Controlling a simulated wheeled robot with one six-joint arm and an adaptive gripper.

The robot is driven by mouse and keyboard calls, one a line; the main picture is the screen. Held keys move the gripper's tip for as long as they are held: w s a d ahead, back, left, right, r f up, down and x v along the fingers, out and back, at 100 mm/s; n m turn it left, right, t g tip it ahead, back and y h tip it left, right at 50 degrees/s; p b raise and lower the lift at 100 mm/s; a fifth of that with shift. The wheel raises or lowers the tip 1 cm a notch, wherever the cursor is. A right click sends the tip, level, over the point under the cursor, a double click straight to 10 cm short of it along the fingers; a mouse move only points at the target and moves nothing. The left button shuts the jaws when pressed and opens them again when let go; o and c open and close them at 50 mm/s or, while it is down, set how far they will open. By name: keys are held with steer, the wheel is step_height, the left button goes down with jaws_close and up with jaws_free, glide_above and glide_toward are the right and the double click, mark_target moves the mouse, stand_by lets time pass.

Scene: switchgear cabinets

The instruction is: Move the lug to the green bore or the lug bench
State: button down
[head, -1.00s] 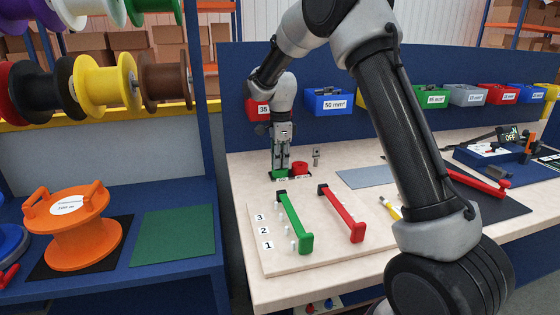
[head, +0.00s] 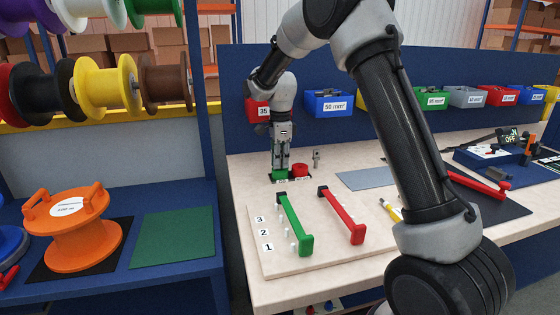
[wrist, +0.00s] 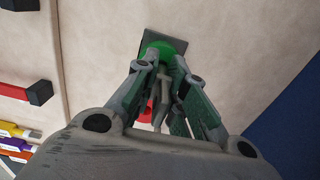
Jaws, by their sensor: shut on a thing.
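My gripper (head: 281,168) points down at the back left of the bench, over a small dark block with a green bore (head: 279,175) and a red bore (head: 300,169). In the wrist view, my gripper (wrist: 166,68) is shut on a narrow grey metal lug (wrist: 161,88). The lug's far end is toward the green bore (wrist: 172,45), close to it. I cannot tell whether the lug is inside the bore or just above it; the fingers hide part of it. The red bore is partly hidden behind the fingers in the wrist view.
A small metal piece (head: 316,158) stands right of the bores. A board (head: 275,262) with a green bar (head: 295,222) and a red bar (head: 342,214) lies in front. Labelled bins, including a blue one (head: 330,103), line the back panel. A grey mat (head: 365,179) lies right.

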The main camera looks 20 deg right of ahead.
steer(key=shift+f, duration=0.2)
stand_by(1.0)
steer(key=shift+r, duration=0.2)
steer(key=shift+f, duration=0.4)
stand_by(1.1)
steer(key=shift+r, duration=0.15)
steer(key=shift+r, duration=0.25)
stand_by(0.4)
steer(key=c, duration=1.4)
jaws_free()
